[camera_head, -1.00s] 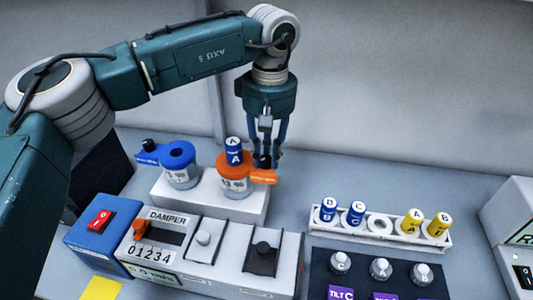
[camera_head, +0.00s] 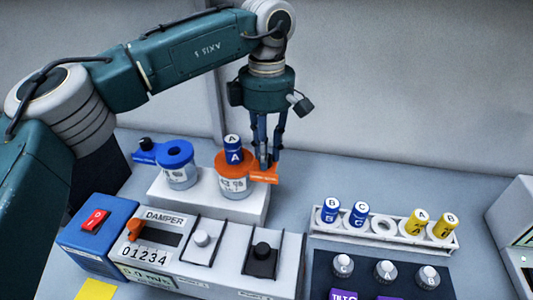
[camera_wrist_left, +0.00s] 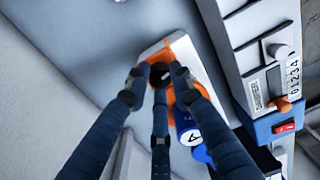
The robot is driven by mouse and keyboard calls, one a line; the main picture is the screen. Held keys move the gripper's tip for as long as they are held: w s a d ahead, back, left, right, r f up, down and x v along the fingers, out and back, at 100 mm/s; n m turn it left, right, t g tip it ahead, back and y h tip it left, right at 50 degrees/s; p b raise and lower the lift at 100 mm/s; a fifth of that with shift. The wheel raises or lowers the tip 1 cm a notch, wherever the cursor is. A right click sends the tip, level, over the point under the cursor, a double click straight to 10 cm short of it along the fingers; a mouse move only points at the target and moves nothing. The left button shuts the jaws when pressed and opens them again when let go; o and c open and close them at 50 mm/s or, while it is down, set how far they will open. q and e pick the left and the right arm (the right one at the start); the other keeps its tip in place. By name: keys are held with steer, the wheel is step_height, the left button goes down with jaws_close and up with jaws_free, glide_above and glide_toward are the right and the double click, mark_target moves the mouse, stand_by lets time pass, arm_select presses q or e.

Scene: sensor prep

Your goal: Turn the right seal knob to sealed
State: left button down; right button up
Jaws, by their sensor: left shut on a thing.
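The right seal unit (camera_head: 236,186) is a white cylinder with an orange top, and its orange lever (camera_head: 267,179) points right. A blue vial marked A (camera_head: 233,149) stands upright in it. My left gripper (camera_head: 265,158) is over the lever's outer end, shut on the black knob. In the left wrist view, the black knob (camera_wrist_left: 160,72) sits between my fingertips (camera_wrist_left: 158,76), on the orange part (camera_wrist_left: 183,52); the vial (camera_wrist_left: 187,128) is just beside. In the head view, my fingers mostly hide the knob. My right gripper is not in view.
A blue-topped unit (camera_head: 178,165), its lever pointing left, shares the white block (camera_head: 208,204). The damper panel (camera_head: 157,240) and switches stand in front. A white rack (camera_head: 394,241) of blue and yellow vials is at right. The counter between block and rack is clear.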

arm_select(q)
steer(key=n+b, duration=0.1)
steer(key=n, duration=0.5)
steer(key=shift+w+a+r+n, duration=0.1)
steer(key=shift+n, duration=0.2)
steer(key=shift+b, duration=0.3)
steer(key=c, duration=1.5)
jaws_free()
steer(key=shift+r, duration=0.25)
step_height(320, 180, up, 12)
steer(key=shift+w+a+f, duration=0.1)
steer(key=shift+a+f, duration=0.05)
steer(key=shift+f, duration=0.1)
